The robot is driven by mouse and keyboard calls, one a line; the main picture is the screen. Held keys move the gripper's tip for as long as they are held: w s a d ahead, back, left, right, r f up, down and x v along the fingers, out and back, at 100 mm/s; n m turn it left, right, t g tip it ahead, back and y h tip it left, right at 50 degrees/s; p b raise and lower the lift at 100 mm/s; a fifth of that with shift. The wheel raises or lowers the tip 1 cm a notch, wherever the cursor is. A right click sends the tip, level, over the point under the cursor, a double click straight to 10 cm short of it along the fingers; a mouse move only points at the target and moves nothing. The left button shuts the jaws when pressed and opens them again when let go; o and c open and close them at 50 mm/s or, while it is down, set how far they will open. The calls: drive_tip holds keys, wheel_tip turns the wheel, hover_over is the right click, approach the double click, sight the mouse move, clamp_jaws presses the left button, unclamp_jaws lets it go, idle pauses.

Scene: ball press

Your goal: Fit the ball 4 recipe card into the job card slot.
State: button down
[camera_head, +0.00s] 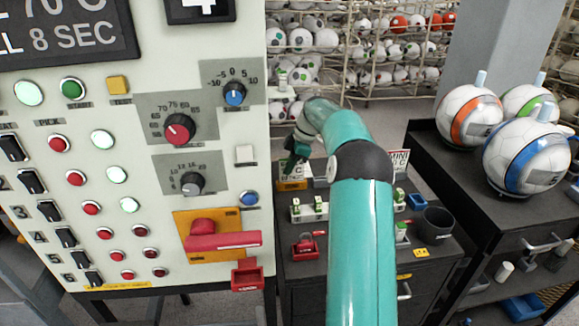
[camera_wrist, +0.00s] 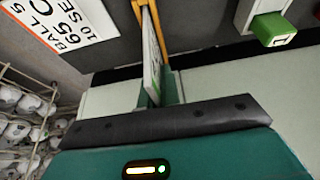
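My gripper (camera_head: 297,155) is at the end of my teal arm, low over the back left of the dark bench. In the wrist view a thin white card (camera_wrist: 153,75) shows nearly edge-on, with a yellow strip beside it. Pale surfaces lie on both sides of it, and I cannot tell whether my gripper grips it. Its printing is not readable, so I cannot tell whether it is the ball 4 card. In the head view a white card with an orange base (camera_head: 290,184) stands just below my gripper. I cannot identify the job card slot.
A card marked BALL 5, 65 C (camera_wrist: 62,22) lies left in the wrist view. A MINI card (camera_head: 398,158) stands behind my arm. A control panel (camera_head: 130,220) fills the left. Green-topped blocks (camera_head: 295,207), a black cup (camera_head: 436,222) and balls (camera_head: 525,158) are nearby.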

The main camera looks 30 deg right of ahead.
drive_tip(key=shift+f, duration=0.1)
drive_tip(key=c, duration=1.6)
unclamp_jaws()
drive_tip(key=v, duration=1.2)
